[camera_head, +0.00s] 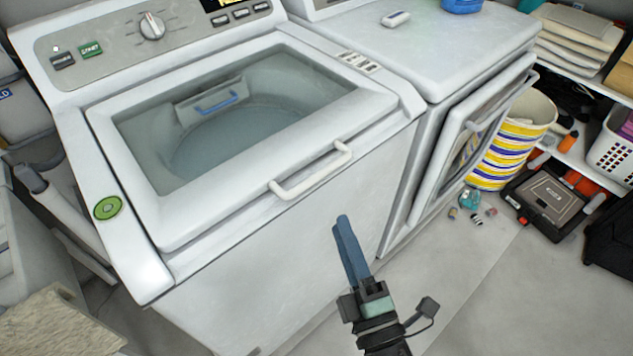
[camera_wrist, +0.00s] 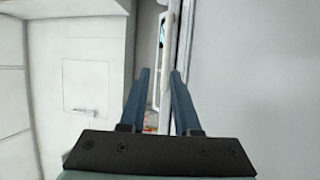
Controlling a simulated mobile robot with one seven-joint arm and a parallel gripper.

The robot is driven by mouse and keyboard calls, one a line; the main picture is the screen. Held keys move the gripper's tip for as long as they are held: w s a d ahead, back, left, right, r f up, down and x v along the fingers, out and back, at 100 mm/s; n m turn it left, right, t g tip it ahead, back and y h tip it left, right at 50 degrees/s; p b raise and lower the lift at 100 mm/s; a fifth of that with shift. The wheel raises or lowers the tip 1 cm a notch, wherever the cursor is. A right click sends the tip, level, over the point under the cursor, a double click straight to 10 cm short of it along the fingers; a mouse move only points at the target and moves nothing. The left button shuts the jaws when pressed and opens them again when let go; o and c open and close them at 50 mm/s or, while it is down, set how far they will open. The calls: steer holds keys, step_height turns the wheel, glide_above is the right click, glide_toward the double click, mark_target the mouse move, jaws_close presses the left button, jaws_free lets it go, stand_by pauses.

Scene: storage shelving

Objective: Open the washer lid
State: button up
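The washer lid (camera_head: 180,215) is shut on top of the white washer (camera_head: 260,290). It has a clear window (camera_head: 230,120) showing the drum, and a white bar handle (camera_head: 312,172) at its front edge. My gripper (camera_head: 343,222) is in front of the washer, below and slightly right of the handle, touching nothing that I can make out. In the wrist view, my gripper (camera_wrist: 160,72) has its two blue fingers apart with nothing between them. The handle cannot be made out in the wrist view.
A dryer (camera_head: 440,50) stands right of the washer with its front door (camera_head: 470,140) ajar. A striped bucket (camera_head: 510,145), small items on the floor and a black case (camera_head: 548,203) lie farther right. A beige mat (camera_head: 60,325) is at lower left.

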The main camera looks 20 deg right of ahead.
mark_target(318, 173)
steer(key=x, duration=0.4)
steer(key=f+x, duration=0.1)
steer(key=x, duration=0.7)
steer(key=shift+w+a+f+p, duration=0.1)
steer(key=shift+w+a+p, duration=0.1)
steer(key=shift+w+p, duration=0.1)
steer(key=shift+c, duration=0.2)
jaws_close()
stand_by(0.8)
